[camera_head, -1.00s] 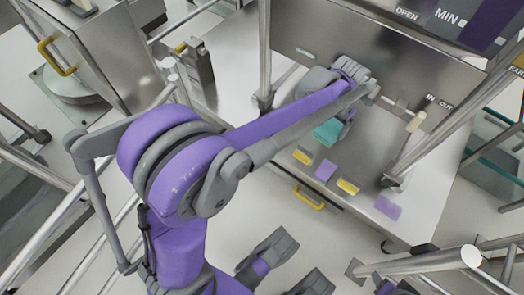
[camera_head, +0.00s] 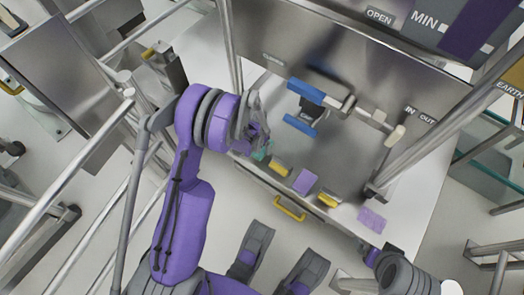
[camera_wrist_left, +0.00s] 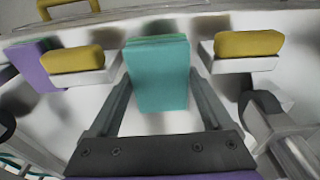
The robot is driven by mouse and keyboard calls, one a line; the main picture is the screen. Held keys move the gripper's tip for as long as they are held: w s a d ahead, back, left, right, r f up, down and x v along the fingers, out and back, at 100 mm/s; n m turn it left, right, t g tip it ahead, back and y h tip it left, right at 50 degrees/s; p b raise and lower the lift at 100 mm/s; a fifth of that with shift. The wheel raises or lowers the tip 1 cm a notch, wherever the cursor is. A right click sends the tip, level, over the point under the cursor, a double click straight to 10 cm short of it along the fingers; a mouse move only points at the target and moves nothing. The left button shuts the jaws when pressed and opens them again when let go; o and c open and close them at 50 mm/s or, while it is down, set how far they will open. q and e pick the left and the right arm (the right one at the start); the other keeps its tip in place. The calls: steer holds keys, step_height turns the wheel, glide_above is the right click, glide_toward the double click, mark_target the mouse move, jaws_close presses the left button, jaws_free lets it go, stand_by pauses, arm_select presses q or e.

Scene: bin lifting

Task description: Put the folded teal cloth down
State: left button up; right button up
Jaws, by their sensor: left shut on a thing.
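The folded teal cloth (camera_wrist_left: 158,75) stands between the two fingers of my left gripper (camera_wrist_left: 160,85), which is shut on it. In the left wrist view it lies between two yellow blocks with pale undersides, the left one (camera_wrist_left: 75,58) and the right one (camera_wrist_left: 248,45). In the head view only a sliver of the teal cloth (camera_head: 262,152) shows beside my left gripper (camera_head: 258,143), at the left of the row on the steel table (camera_head: 405,200). Whether the cloth touches the table is hard to tell.
A purple cloth (camera_head: 305,181), another yellow block (camera_head: 328,199) and a flat purple cloth (camera_head: 371,218) continue the row. A blue-handled fitting (camera_head: 300,125) sits behind it. Metal posts flank the table, and a yellow handle (camera_head: 290,209) is on its front.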

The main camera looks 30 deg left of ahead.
mark_target(258, 147)
arm_select(q)
steer(key=shift+f+b, duration=0.75)
steer(key=shift+f, duration=2.4)
steer(key=shift+f, duration=0.1)
steer(key=o, duration=1.4)
steer(key=r+p, duration=0.1)
steer(key=r, duration=0.3)
steer(key=s+r+p, duration=0.1)
steer(key=r, duration=0.3)
steer(key=r+p, duration=0.1)
steer(key=r, duration=0.3)
steer(key=shift+s, duration=0.25)
steer(key=s+d+r+t, duration=0.1)
steer(key=s+d+r, duration=0.4)
steer(key=r, duration=0.4)
steer(key=s+d+r+t, duration=0.1)
steer(key=s+d+r, duration=0.2)
steer(key=s+r, duration=0.45)
steer(key=shift+n+t, duration=0.4)
steer(key=shift+t, duration=0.1)
steer(key=s+r, duration=0.1)
steer(key=s, duration=0.1)
steer(key=s+d+r, duration=0.1)
steer(key=s, duration=0.2)
steer(key=s+d+r, duration=0.1)
steer(key=s+r, duration=0.1)
steer(key=s, duration=0.1)
steer(key=shift+d+r, duration=0.1)
steer(key=shift+d, duration=0.1)
